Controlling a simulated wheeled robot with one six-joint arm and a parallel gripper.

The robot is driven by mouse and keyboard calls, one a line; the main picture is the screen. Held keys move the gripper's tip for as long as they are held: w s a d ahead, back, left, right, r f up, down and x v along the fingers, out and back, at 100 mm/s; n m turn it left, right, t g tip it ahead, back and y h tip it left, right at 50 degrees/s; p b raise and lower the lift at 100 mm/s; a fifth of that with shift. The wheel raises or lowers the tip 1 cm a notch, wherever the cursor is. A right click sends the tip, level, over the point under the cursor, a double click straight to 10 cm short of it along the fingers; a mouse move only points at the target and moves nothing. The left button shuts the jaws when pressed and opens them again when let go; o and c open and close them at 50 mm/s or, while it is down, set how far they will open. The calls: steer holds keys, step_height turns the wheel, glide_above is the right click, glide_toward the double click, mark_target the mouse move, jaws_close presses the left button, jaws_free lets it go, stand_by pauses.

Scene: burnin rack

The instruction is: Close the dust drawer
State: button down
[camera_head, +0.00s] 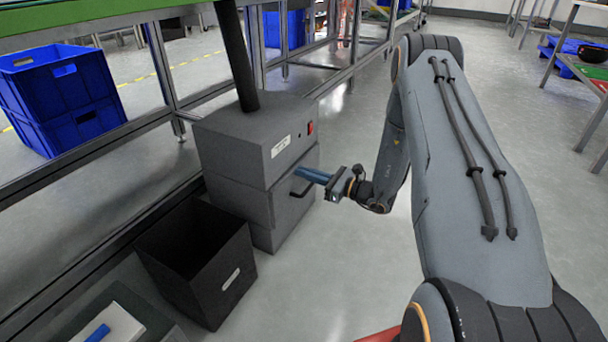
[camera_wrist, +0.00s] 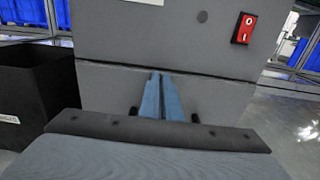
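The dust drawer (camera_head: 293,204) is the lower grey front of a grey box unit (camera_head: 247,137). It sits almost in line with the housing above; I cannot tell whether a small gap is left. Its dark handle (camera_head: 301,189) is on the front, and parts of it show either side of my fingers in the wrist view (camera_wrist: 195,117). My gripper (camera_head: 300,172) has its blue fingers together, pointing at the drawer front (camera_wrist: 105,88) just above the handle. The fingertips (camera_wrist: 160,76) are at or very near the front; contact is unclear. Nothing shows between them.
A dark open bin (camera_head: 225,290) stands left of the unit on the floor. A red switch (camera_head: 310,127) is on the housing, and a dark pipe rises from its top. Blue crates (camera_head: 65,100) are behind the rack frame at left. The floor right of the unit is clear.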

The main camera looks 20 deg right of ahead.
steer(key=shift+w+a+r, duration=0.1)
steer(key=shift+w+a, duration=0.05)
steer(key=shift+a, duration=0.1)
